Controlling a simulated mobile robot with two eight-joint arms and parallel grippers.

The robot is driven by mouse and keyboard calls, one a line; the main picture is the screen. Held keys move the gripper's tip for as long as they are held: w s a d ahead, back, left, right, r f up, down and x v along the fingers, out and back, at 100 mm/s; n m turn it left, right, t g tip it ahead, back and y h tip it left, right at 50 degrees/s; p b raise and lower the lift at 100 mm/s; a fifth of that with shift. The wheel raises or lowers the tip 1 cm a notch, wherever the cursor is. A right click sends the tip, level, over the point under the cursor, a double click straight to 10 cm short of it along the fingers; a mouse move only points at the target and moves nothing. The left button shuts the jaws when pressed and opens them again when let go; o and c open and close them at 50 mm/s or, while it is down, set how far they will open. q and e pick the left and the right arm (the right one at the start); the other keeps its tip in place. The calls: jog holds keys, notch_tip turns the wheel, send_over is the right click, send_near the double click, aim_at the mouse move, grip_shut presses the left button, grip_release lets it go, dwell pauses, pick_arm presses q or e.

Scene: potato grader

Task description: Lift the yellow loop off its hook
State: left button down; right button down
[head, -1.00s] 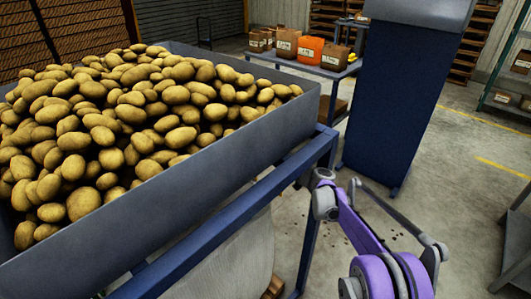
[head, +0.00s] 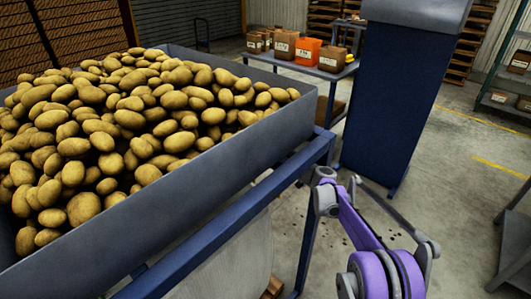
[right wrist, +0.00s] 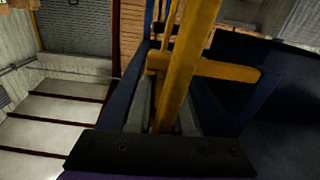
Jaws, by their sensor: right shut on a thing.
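The yellow loop (right wrist: 186,62) shows in the right wrist view as a long strap running from the top edge down between the fingers of my right gripper (right wrist: 166,112). The gripper is shut on it. A yellow crossbar (right wrist: 225,70) passes level beside the strap; I cannot tell whether it belongs to the loop or to the hook. I cannot make out the hook itself. In the head view my right arm reaches in from the lower right, and its gripper and the loop cannot be made out there. My left gripper is in neither view.
A grey hopper (head: 200,163) heaped with potatoes (head: 110,120) fills the left, on a blue frame (head: 228,225). A tall blue cabinet (head: 400,100) stands behind my right arm. A table (head: 303,66) with bags is at the back. Floor at the right is mostly clear.

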jog(key=c, duration=0.8)
grip_release()
jog(key=shift+c, duration=0.2)
jog(key=v, duration=1.1)
jog(key=shift+a, duration=0.1)
